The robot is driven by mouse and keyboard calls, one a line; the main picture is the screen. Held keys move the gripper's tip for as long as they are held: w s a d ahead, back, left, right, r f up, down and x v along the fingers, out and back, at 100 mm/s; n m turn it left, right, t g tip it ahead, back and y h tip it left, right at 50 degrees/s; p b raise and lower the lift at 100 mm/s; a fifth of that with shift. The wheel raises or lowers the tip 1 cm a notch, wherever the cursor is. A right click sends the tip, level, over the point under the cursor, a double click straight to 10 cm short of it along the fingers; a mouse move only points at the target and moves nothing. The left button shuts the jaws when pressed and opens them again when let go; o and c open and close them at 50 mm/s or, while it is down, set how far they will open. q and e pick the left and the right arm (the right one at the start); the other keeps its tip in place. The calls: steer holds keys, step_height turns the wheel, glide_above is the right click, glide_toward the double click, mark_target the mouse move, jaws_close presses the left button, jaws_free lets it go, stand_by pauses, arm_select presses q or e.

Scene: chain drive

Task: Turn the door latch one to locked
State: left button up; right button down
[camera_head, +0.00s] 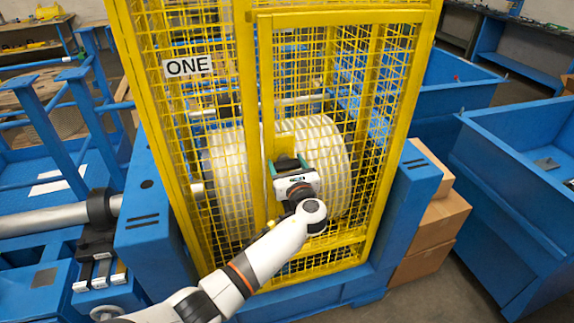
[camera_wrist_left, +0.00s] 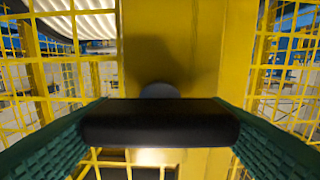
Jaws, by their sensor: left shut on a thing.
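The yellow mesh door (camera_head: 330,12) of the cage marked ONE (camera_head: 188,66) stands closed at the centre of the head view. A black door latch handle (camera_head: 285,163) sits on a yellow plate on the door's left side. My left gripper (camera_head: 284,166) is at this latch. In the left wrist view the black latch bar (camera_wrist_left: 160,124) lies horizontal, with the gripper's green fingers (camera_wrist_left: 160,128) pressed on its two ends. A round grey pivot (camera_wrist_left: 160,90) shows behind the bar. My right gripper is not in view.
A large ribbed white drum (camera_head: 225,160) is behind the mesh. Blue frame posts (camera_head: 412,185) stand on both sides of the cage. Cardboard boxes (camera_head: 440,215) and a blue bin (camera_head: 530,190) are at the right. A grey shaft (camera_head: 45,220) is at the left.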

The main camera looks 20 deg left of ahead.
arm_select(q)
steer(key=n+b, duration=0.4)
steer(key=n, duration=0.1)
steer(key=shift+f+b, duration=0.25)
steer(key=shift+b, duration=0.1)
steer(key=n+b, duration=0.8)
steer(key=n, duration=0.1)
steer(key=shift+s+a+f+b, duration=0.1)
steer(key=shift+a+f+b, duration=0.1)
steer(key=shift+b, duration=0.1)
steer(key=shift+r+n+b, duration=0.2)
steer(key=shift+n+b, duration=1.4)
steer(key=shift+n, duration=0.4)
steer(key=o, duration=1)
